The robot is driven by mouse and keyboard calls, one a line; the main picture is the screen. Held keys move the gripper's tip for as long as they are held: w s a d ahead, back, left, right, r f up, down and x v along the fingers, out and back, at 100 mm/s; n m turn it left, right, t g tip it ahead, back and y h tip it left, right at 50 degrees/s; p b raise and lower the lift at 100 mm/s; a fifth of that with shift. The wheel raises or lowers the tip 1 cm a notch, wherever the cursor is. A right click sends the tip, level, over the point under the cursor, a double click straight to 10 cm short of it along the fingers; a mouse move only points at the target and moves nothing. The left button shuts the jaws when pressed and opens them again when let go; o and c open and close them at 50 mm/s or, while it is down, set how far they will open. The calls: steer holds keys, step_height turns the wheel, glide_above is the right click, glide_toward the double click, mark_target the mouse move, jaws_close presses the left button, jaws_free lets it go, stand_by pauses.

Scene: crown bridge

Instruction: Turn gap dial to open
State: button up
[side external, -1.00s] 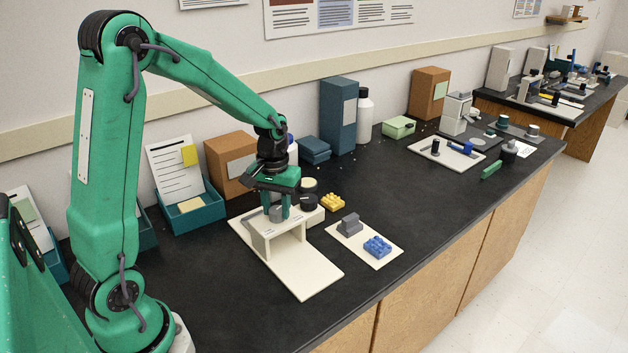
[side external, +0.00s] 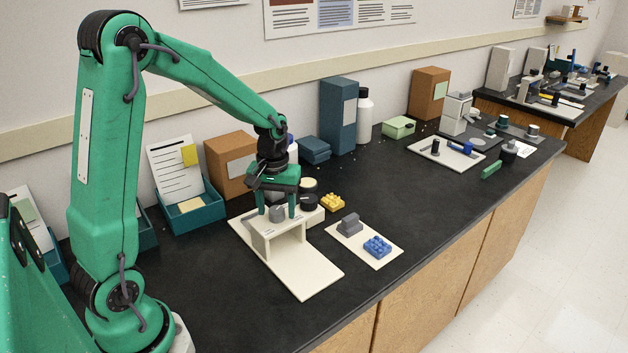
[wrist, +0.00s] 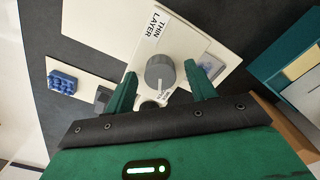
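The gap dial (wrist: 159,70) is a round grey knob on a cream stand (side external: 287,243). In the wrist view its white pointer line faces the bottom of the picture, toward a small label partly hidden there. "THIN LAYER" is printed on the stand beyond the dial. My gripper (wrist: 160,74) is open, with one green finger on each side of the dial. Clear gaps show between the fingers and the knob. In the side view my gripper (side external: 277,211) is pointing down over the stand, with the dial (side external: 277,214) between its fingers.
A cream plate (side external: 355,247) with a grey block and a blue studded brick (side external: 377,246) lies right of the stand. A yellow brick (side external: 332,201) and a black-topped round piece (side external: 308,201) are behind it. The black bench is clear toward its front edge.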

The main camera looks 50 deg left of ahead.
mark_target(277, 210)
steer(key=shift+r, duration=3.95)
steer(key=m, duration=1)
steer(key=shift+f, duration=0.1)
steer(key=shift+f, duration=3.85)
